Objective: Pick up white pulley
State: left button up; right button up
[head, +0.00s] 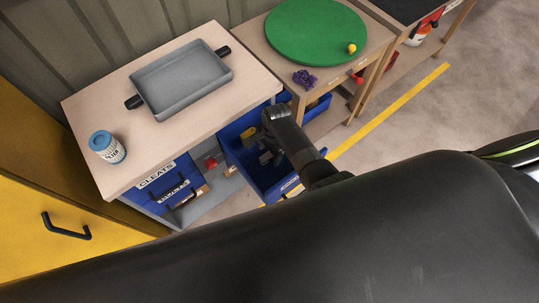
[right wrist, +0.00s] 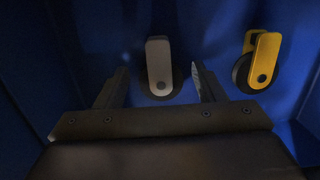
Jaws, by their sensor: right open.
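The white pulley (right wrist: 158,64), a pale grey-white plate over a dark wheel, lies on the floor of an open blue drawer (head: 238,158). My right gripper (right wrist: 161,88) is open, its two fingers either side of the pulley in the right wrist view; I cannot tell if they touch it. In the head view my right gripper (head: 267,155) reaches down into the drawer, and the white pulley is not clearly seen there. A yellow pulley (right wrist: 261,60) lies to the right in the same drawer. My left gripper is out of view.
Blue drawer walls (right wrist: 35,75) stand close around the right gripper. The workbench (head: 180,120) above carries a grey tray (head: 185,82) and a blue-lidded can (head: 107,148).

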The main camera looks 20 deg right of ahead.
jog(key=c, duration=0.9)
jog(key=shift+r, duration=0.1)
